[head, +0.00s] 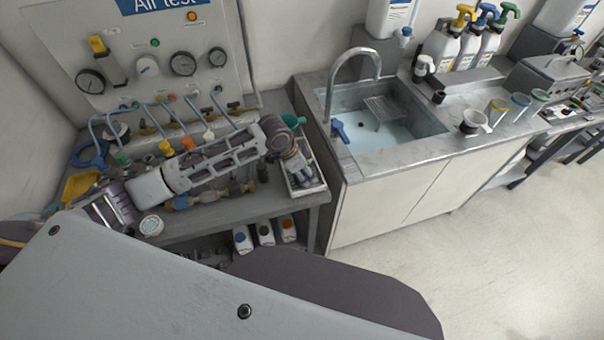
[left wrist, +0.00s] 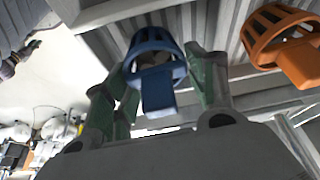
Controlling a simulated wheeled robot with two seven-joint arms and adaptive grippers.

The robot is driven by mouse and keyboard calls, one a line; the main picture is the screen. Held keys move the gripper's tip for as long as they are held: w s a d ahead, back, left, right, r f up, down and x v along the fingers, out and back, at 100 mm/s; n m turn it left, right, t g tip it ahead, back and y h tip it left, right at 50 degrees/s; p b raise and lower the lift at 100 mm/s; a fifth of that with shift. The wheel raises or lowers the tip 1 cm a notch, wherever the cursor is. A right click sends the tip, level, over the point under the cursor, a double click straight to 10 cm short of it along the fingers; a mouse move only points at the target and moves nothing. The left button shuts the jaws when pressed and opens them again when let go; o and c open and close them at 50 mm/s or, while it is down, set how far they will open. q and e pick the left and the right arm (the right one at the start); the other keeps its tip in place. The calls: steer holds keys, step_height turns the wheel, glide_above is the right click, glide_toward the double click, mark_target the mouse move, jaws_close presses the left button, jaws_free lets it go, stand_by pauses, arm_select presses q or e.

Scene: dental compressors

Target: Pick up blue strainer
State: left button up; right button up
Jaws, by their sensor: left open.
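The blue strainer (left wrist: 155,60) shows in the left wrist view, its slotted basket up and its tab-like handle pointing down toward my wrist. My left gripper (left wrist: 160,85) is open, with one green-padded finger on each side of the strainer's handle. I cannot tell whether either finger touches it. In the head view my left gripper (head: 301,178) is low over the pale tray (head: 317,188) at the right end of the bench. The blue strainer cannot be made out clearly there.
An orange strainer (left wrist: 285,45) lies close to the right of the blue one. A teal funnel (head: 293,120) is behind my gripper. The sink cabinet (head: 385,195) stands close to the right of the bench. The floor (head: 500,270) in front is clear.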

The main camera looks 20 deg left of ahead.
arm_select(q)
steer(key=shift+d+f, duration=0.15)
steer(key=shift+f, duration=0.3)
steer(key=c, duration=0.6)
steer(key=shift+r, duration=0.1)
step_height(320, 180, up, 10)
steer(key=shift+w+f, duration=0.1)
stand_by(0.6)
stand_by(0.5)
